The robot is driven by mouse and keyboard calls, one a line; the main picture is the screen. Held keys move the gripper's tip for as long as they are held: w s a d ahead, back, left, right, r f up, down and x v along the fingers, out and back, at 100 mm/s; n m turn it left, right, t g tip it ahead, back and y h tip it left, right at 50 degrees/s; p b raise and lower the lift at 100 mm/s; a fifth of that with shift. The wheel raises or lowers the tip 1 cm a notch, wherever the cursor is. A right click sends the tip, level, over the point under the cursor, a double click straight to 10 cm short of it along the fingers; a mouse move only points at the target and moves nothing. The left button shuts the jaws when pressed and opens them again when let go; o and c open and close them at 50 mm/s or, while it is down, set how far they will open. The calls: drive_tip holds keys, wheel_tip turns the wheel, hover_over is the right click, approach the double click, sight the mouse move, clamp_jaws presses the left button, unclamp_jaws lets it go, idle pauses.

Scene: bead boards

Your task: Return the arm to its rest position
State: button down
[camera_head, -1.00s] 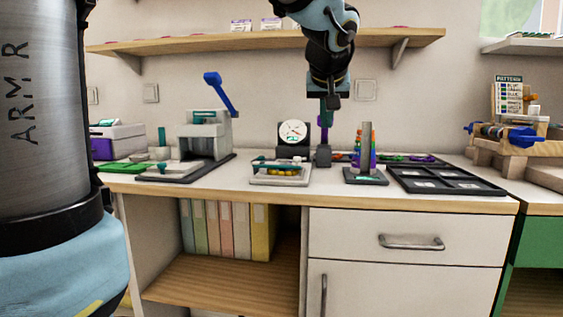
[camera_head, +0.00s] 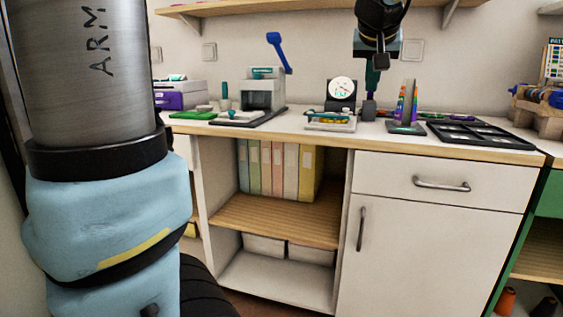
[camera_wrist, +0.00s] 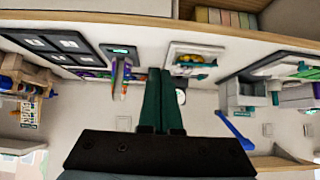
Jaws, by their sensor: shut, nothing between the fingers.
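My gripper (camera_head: 372,90) hangs at the end of my arm over the back part of the white worktop (camera_head: 300,127). Its dark green fingers are together and point down. In the wrist view my gripper (camera_wrist: 159,72) shows two green fingers side by side with nothing held. In the head view the fingertips overlap a small grey block (camera_head: 369,109) near the white dial (camera_head: 342,88). Whether they touch it I cannot tell.
A rainbow bead stand (camera_head: 406,108) and a black compartment tray (camera_head: 480,135) lie right of my gripper. A small tray with yellow beads (camera_head: 331,121) and a grey press with a blue lever (camera_head: 263,92) stand left. A shelf (camera_head: 235,9) runs above.

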drive_tip(key=a+f+g+y, duration=0.2)
drive_tip(key=a+f+g, duration=0.1)
drive_tip(key=a+f, duration=1.15)
drive_tip(key=s+a+f+n+g, duration=0.3)
drive_tip(key=s+a+f+g, duration=0.1)
drive_tip(key=s+a+f, duration=0.95)
wheel_tip(320, 180, up, 26)
drive_tip(key=w+d+p, duration=0.2)
drive_tip(key=p, duration=2.5)
drive_tip(key=shift+m+p, duration=0.3)
drive_tip(key=shift+w+f, duration=0.1)
